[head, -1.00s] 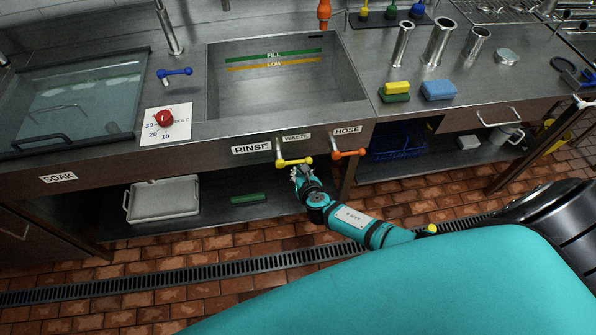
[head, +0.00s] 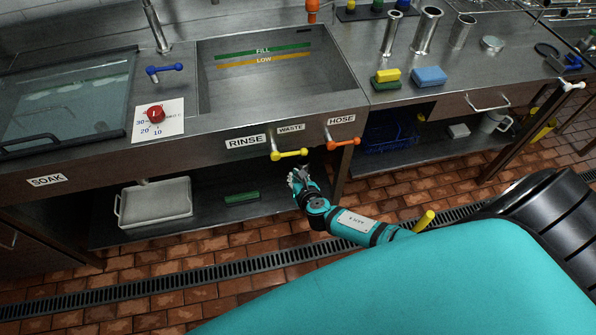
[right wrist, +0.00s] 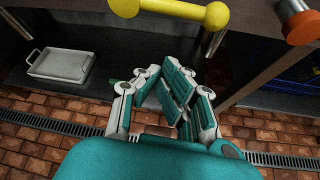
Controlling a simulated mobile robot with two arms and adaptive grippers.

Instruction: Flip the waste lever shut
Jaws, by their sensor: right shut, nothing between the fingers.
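The yellow waste lever (head: 291,154) sits on the front panel under the WASTE label (head: 291,128). Its bar points to the right and lies nearly level. It also shows large at the top of the right wrist view (right wrist: 170,10). My right gripper (head: 297,177) is below the lever and apart from it, its fingers shut and empty. In the right wrist view the gripper (right wrist: 178,85) is under the lever bar. My left gripper is not in view.
An orange hose lever (head: 343,142) is just to the right, under the HOSE label (head: 341,119). The RINSE label (head: 247,141) is to the left. A lower shelf holds a grey tray (head: 154,201) and a green block (head: 241,197). The sink (head: 265,85) is above.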

